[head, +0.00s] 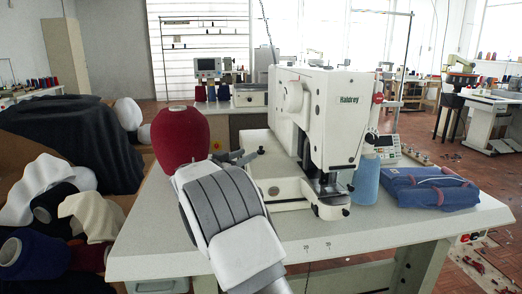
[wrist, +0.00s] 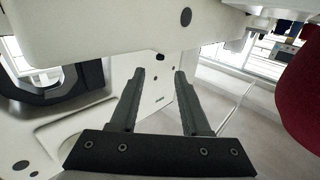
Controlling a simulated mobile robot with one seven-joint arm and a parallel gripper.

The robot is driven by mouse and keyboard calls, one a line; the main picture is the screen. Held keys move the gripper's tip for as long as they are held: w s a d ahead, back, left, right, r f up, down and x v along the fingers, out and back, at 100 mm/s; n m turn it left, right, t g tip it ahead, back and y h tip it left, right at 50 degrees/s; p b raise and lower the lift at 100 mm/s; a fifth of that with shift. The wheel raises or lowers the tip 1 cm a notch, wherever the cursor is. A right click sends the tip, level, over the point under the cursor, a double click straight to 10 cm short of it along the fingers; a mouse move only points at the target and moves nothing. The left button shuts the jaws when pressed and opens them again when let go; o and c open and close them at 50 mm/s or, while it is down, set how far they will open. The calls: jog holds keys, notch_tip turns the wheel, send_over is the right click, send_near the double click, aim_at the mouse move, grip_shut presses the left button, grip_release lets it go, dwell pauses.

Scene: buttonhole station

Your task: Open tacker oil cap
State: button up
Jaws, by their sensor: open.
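The tacker, a white sewing machine (head: 335,110) with a dark name on its head, stands on the pale table in the head view. My gripper (head: 246,156) is beside the machine's left end, low over the table. In the wrist view my gripper (wrist: 159,77) is open, with nothing between its two dark fingers. The fingers point at the machine's white body (wrist: 105,25), with a small dark round spot (wrist: 160,57) just beyond the tips. A larger dark disc (wrist: 186,17) is higher up. I cannot tell whether either is the oil cap.
A red thread cone (head: 180,140) stands close to my arm on the left. A blue cone (head: 366,180) and folded blue cloth (head: 431,187) are to the machine's right. The table front (head: 340,235) is clear. Cloth and cones fill a bin at the left.

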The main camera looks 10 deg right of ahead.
aim_at(260, 147)
jog(key=x, duration=0.9)
jog(key=shift+b, duration=0.35)
jog(key=shift+c, duration=0.2)
grip_shut()
